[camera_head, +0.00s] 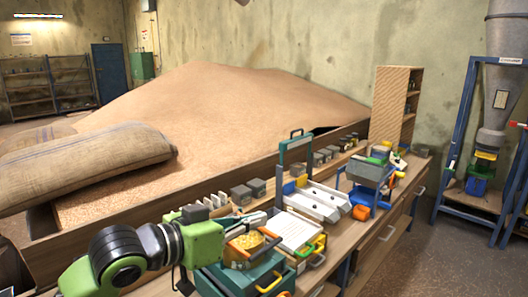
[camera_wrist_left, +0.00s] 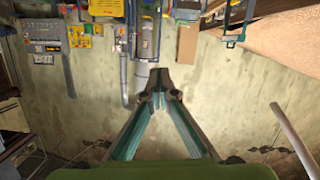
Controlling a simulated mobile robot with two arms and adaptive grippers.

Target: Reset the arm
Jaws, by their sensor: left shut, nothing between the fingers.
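My left arm comes in from the lower left in the head view. Its gripper (camera_head: 252,218) points to the right over the cluttered workbench (camera_head: 385,240). In the left wrist view the two teal-lined fingers (camera_wrist_left: 159,88) meet at their tips, with nothing between them. Whether the gripper is clear of the items below it is hard to tell. My right gripper shows in neither view.
Under and beside my left arm are a teal box (camera_head: 240,281) and a white tray (camera_head: 318,203). A blue-framed machine (camera_head: 462,120) stands at the right. Grain (camera_head: 225,110) and a sack (camera_head: 85,163) lie behind the bench. Floor at the lower right is clear.

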